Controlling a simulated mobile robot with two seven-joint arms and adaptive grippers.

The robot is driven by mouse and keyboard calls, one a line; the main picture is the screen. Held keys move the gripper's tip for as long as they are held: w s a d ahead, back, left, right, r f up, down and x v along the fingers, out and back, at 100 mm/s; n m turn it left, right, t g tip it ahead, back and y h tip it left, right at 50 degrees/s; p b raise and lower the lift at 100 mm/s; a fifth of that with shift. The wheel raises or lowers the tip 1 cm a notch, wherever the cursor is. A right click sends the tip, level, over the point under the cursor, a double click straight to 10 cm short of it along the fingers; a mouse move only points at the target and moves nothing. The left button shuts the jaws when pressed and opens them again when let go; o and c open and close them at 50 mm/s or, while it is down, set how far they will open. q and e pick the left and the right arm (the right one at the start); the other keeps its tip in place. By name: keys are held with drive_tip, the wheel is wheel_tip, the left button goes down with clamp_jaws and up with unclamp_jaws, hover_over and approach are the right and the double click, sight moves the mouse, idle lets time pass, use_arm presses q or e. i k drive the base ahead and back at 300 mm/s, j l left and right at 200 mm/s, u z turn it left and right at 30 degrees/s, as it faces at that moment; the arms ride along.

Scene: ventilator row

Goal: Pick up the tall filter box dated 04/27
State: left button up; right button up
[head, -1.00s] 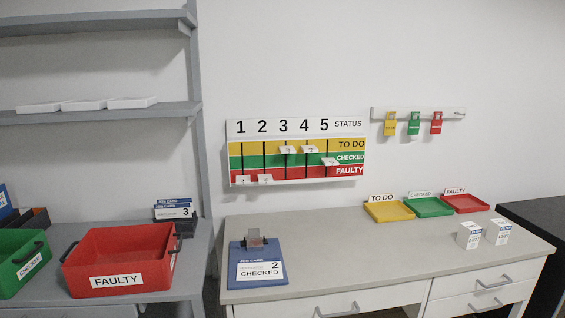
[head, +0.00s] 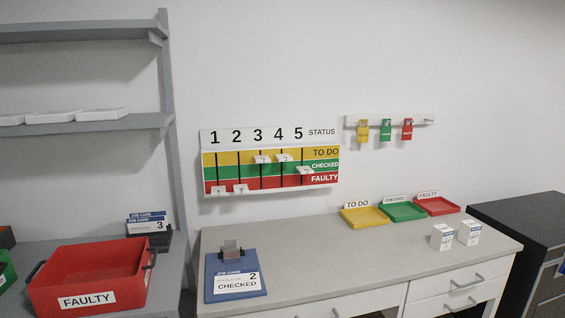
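Two small white filter boxes with blue print stand upright on the right part of the desk. The left box (head: 442,237) is nearer the front edge, and the right box (head: 469,232) stands just beside it with a small gap. They look about equal in height. The dates on them are too small to read, so I cannot tell which one is dated 04/27. Neither of my grippers shows in the head view.
The desk (head: 330,255) has free room in its middle. A blue clipboard (head: 236,287) lies at its left. Yellow (head: 364,217), green (head: 403,211) and red (head: 437,206) trays stand at the back. A red FAULTY bin (head: 90,272) is on the left bench; a dark cabinet (head: 520,215) stands right.

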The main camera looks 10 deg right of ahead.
sight(443, 235)
drive_tip(key=z, duration=1.45)
drive_tip(key=i+l+z, duration=0.25)
drive_tip(key=i+z, duration=0.6)
drive_tip(key=i, duration=0.25)
drive_tip(key=i+l, duration=0.15)
drive_tip(key=i, duration=0.25)
drive_tip(key=i+l, duration=0.15)
drive_tip(key=i, duration=0.25)
drive_tip(key=i+l+u, duration=0.1)
drive_tip(key=i, duration=0.35)
drive_tip(key=i+l, duration=0.2)
drive_tip(key=i, duration=0.2)
